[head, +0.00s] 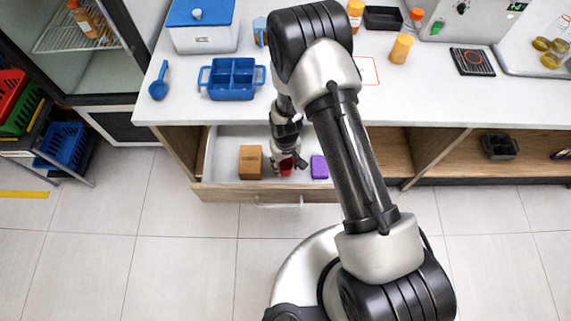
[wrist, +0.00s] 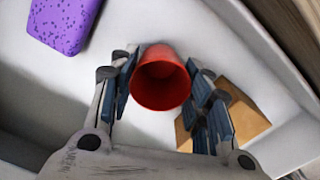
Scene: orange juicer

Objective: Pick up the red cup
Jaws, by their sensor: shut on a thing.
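The red cup (head: 286,168) is inside the open drawer (head: 222,160) under the counter. In the wrist view the cup (wrist: 160,82) shows its round open mouth towards the camera. My gripper (head: 286,160) reaches down into the drawer from above. Its fingers stand on the left and right sides of the cup, and it is shut on the cup. The cup's underside is hidden, so I cannot tell whether it touches the drawer floor.
In the drawer, a brown box (head: 250,161) stands left of the cup and a purple speckled block (head: 319,167) to its right. The drawer's front wall is close. Above, the counter holds a blue divided tray (head: 231,78) and a blue-lidded container (head: 203,26).

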